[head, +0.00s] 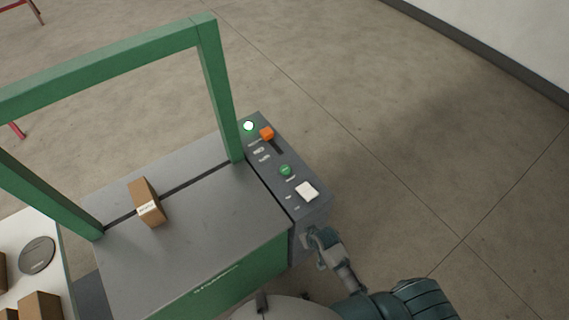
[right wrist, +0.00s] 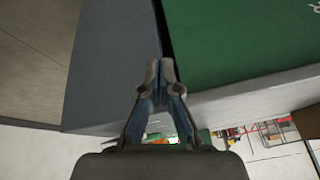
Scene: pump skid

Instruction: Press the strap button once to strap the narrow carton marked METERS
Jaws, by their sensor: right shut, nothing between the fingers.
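The label is too small to read. I cannot read which is the strap button. My right gripper (head: 317,240) is shut and empty, beside the panel's near end below the white button; it also shows in the right wrist view (right wrist: 160,68).
A white table (head: 50,240) at the lower left holds several brown cartons (head: 38,305) and a grey round disc (head: 37,255). The green arch (head: 215,85) rises over the machine top. The floor right of the panel is clear.

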